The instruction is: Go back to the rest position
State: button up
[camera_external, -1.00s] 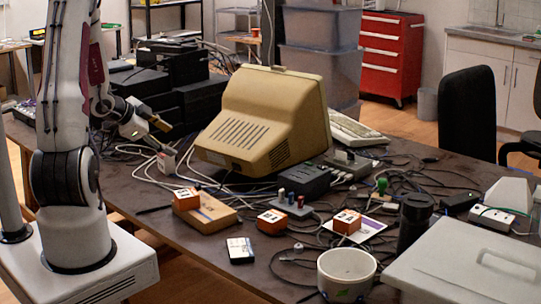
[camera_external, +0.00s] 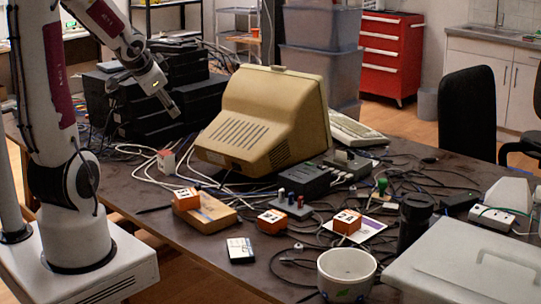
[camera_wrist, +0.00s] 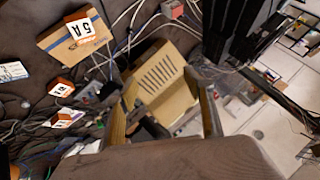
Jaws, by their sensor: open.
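My gripper (camera_external: 172,110) is in the air above the back left of the table, in front of the black equipment stack, pointing down. In the wrist view my gripper (camera_wrist: 163,115) shows its two tan-lined fingers spread apart, with nothing between them but the view of the table below. My arm rises from its white base at the left and bends over at the top. No object is held.
A beige monitor (camera_external: 262,120) stands right of my gripper, and black equipment (camera_external: 150,100) is stacked behind it. Orange-and-white cubes (camera_external: 271,222), a cardboard box (camera_external: 210,217), a white pot (camera_external: 346,273) and many cables cover the table.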

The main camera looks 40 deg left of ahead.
jog(key=s+d+r+n+g+h, duration=0.1)
jog(key=s+d+h, duration=0.1)
jog(key=s+d, duration=0.7)
jog(key=s+d+r+n+g+h, duration=0.1)
jog(key=s+d+r+n+h, duration=0.1)
jog(key=s+d, duration=0.6)
jog(key=shift+s+d+r, duration=0.15)
jog(key=shift+s+d, duration=0.2)
jog(key=shift+d, duration=0.85)
